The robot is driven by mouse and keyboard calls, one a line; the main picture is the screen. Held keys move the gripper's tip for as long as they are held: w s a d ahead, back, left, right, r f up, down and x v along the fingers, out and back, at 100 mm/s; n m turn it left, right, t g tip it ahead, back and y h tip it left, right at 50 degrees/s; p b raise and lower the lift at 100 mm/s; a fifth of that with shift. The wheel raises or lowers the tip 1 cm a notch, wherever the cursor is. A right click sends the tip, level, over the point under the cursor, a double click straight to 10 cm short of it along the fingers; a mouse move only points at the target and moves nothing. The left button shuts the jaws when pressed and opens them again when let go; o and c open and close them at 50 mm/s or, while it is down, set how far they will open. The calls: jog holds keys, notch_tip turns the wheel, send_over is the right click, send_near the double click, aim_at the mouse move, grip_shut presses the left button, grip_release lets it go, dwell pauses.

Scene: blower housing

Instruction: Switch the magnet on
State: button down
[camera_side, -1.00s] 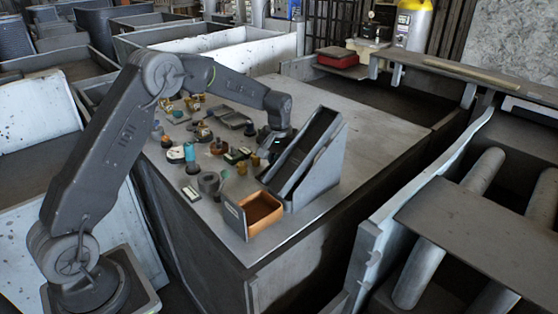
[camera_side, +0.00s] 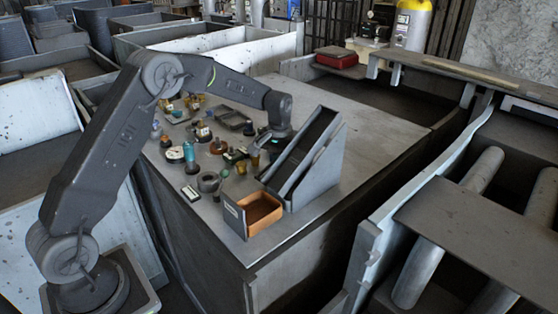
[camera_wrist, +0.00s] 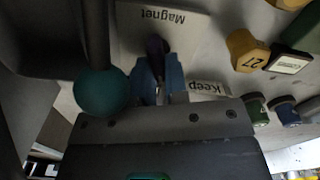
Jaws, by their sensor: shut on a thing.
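A pale panel (camera_wrist: 205,45) fills the upper middle of the wrist view. It carries an upside-down "Magnet" label (camera_wrist: 163,17) and a "Keep" label (camera_wrist: 208,88). A short dark switch lever (camera_wrist: 156,48) stands below the "Magnet" label. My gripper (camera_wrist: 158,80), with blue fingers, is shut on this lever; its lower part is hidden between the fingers. In the side view my gripper (camera_side: 256,146) is low over the table, just left of the grey sloped stand. The switch is too small to read there.
A teal ball knob (camera_wrist: 101,93) on a dark rod is close left of my fingers. A yellow knob marked 27 (camera_wrist: 246,50) is to the right. In the side view the sloped stand (camera_side: 318,165) and an orange-brown open box (camera_side: 262,209) are close by. The table's right side (camera_side: 385,135) is clear.

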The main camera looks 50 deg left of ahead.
jog(key=c, duration=1.1)
grip_release()
jog(key=shift+c, duration=0.2)
jog(key=shift+r, duration=0.1)
notch_tip(320, 180, up, 14)
jog(key=shift+w+f, duration=0.1)
jog(key=shift+f, duration=0.1)
